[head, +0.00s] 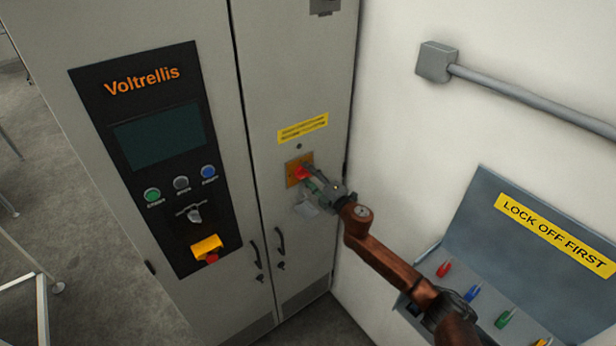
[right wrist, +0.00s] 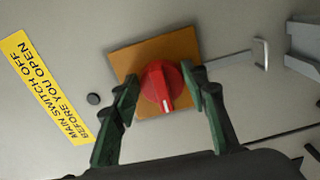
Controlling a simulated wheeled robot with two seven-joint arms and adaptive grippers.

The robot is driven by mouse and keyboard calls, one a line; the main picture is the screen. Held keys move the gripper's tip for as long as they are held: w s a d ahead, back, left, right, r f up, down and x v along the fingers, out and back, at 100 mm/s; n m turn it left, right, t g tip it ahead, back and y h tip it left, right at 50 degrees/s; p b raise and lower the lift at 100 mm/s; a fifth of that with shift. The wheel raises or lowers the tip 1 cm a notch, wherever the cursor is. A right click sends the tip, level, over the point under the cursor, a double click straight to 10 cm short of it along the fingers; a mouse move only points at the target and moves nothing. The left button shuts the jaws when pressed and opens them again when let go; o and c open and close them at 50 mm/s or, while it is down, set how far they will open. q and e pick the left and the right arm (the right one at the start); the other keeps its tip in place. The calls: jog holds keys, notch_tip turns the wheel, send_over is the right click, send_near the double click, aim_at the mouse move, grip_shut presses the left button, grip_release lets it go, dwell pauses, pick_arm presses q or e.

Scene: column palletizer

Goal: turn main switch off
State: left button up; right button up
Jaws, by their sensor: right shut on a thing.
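The main switch is a red rotary knob (right wrist: 162,87) on an orange-yellow square plate (right wrist: 135,58), fixed to the grey cabinet door. In the head view the knob (head: 302,172) is partly covered by my right gripper (head: 312,183). In the right wrist view the two green-padded fingers of my right gripper (right wrist: 161,95) stand on both sides of the knob and are shut on it. A white mark on the knob points toward the bottom of the wrist picture. My left gripper is in neither view.
A yellow label (right wrist: 45,90) reads "MAIN SWITCH OFF BEFORE YOU OPEN". A black control panel (head: 150,165) is on the left door. At right, a grey "LOCK OFF FIRST" station (head: 480,215) with coloured items sits below a wall conduit (head: 530,98).

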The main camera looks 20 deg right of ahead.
jog(key=shift+n, duration=0.3)
jog(key=o, duration=1.2)
jog(key=shift+c, duration=0.2)
jog(key=v, duration=1.2)
